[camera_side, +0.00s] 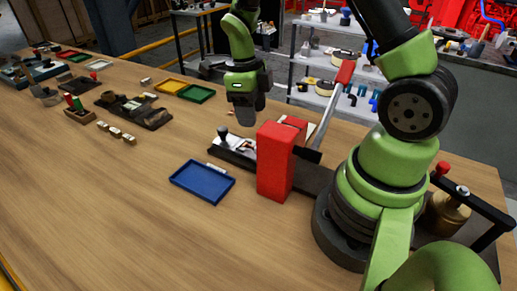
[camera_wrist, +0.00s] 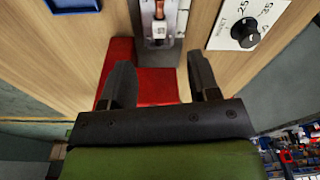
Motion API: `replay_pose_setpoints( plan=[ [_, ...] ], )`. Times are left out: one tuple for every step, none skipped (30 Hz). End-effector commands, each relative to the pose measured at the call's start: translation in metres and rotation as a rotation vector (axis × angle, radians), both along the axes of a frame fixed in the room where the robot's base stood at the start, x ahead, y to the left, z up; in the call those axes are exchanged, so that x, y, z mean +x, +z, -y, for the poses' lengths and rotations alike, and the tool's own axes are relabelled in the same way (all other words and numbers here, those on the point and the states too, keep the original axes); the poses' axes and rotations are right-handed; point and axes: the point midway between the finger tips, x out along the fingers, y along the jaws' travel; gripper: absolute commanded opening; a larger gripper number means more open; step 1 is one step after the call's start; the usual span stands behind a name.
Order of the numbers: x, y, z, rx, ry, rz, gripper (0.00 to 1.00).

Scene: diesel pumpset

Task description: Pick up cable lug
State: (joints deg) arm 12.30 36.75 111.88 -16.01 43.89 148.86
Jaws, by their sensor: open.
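A small copper-coloured piece with a pale block at its near end, which looks like the cable lug (camera_wrist: 159,12), sits on a narrow grey metal strip at the top of the wrist view. In the side view it is too small to tell apart. My gripper (camera_wrist: 160,75) is open and empty, its two dark fingers spread on either side of the strip's line. The lug lies beyond the fingertips, roughly in line with the gap. In the side view my gripper (camera_side: 246,115) points down above the dark bench fixture (camera_side: 232,152), apart from it.
A tall red block (camera_side: 275,165) stands right beside the fixture; its red surface (camera_wrist: 150,85) lies below my fingers in the wrist view. A blue tray (camera_side: 202,182) is in front. A dial plate (camera_wrist: 248,25) is at right. The bench's left foreground is clear.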

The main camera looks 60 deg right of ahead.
Motion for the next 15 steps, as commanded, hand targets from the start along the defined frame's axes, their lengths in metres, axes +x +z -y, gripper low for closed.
replay_pose_setpoints(
  plan=[
    [-0.002, -0.009, 0.0, 0.001, -0.004, -0.007, 0.55],
    [-0.003, -0.013, 0.0, 0.002, -0.004, -0.009, 0.55],
    [-0.004, -0.02, 0.0, 0.003, -0.004, -0.008, 0.55],
    [-0.004, -0.024, 0.0, 0.002, -0.003, -0.008, 0.55],
    [-0.005, -0.028, 0.0, 0.001, -0.003, -0.006, 0.55],
    [-0.005, -0.032, 0.0, 0.002, -0.003, -0.005, 0.55],
    [-0.005, -0.035, 0.0, 0.001, -0.002, -0.004, 0.55],
    [-0.005, -0.037, 0.0, 0.002, -0.002, -0.004, 0.55],
    [-0.006, -0.039, 0.0, 0.001, -0.001, -0.003, 0.55],
    [-0.006, -0.041, 0.0, 0.001, -0.002, -0.003, 0.55],
    [-0.006, -0.044, 0.0, 0.002, -0.002, -0.004, 0.55],
    [-0.007, -0.049, 0.0, 0.002, -0.001, -0.004, 0.55],
    [-0.008, -0.053, 0.0, 0.003, -0.001, -0.007, 0.55],
    [-0.008, -0.058, 0.0, 0.003, 0.0, -0.007, 0.55],
    [-0.009, -0.065, 0.0, 0.003, -0.001, -0.007, 0.55]
  ],
)
